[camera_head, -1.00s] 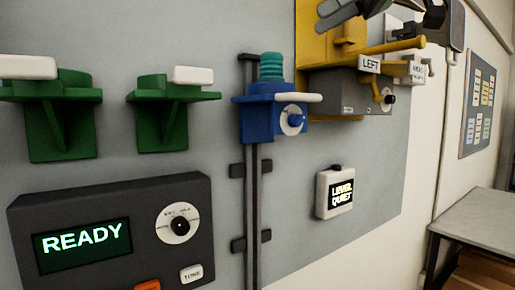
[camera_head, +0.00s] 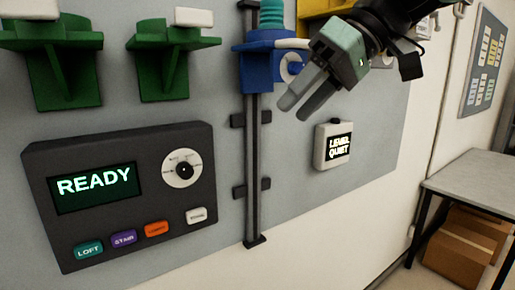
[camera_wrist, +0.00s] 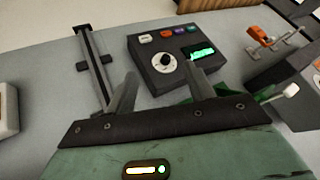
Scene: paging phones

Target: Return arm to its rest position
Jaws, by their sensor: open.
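My gripper (camera_head: 302,103) is at the upper middle of the head view, in front of the wall panel and apart from it. Its two grey fingers are spread with nothing between them and point down to the left. My arm (camera_head: 385,22) comes in from the top right. In the wrist view, the fingers (camera_wrist: 158,92) stand apart, and beyond them are the dark console and the rail.
The dark console (camera_head: 120,222) shows READY, with a dial and several coloured buttons. Two green brackets (camera_head: 62,75) (camera_head: 165,75) are at upper left. A vertical rail (camera_head: 252,150) holds the blue bracket. A small LEVEL QUIET box (camera_head: 325,158) is below the gripper. A table (camera_head: 475,172) stands at right.

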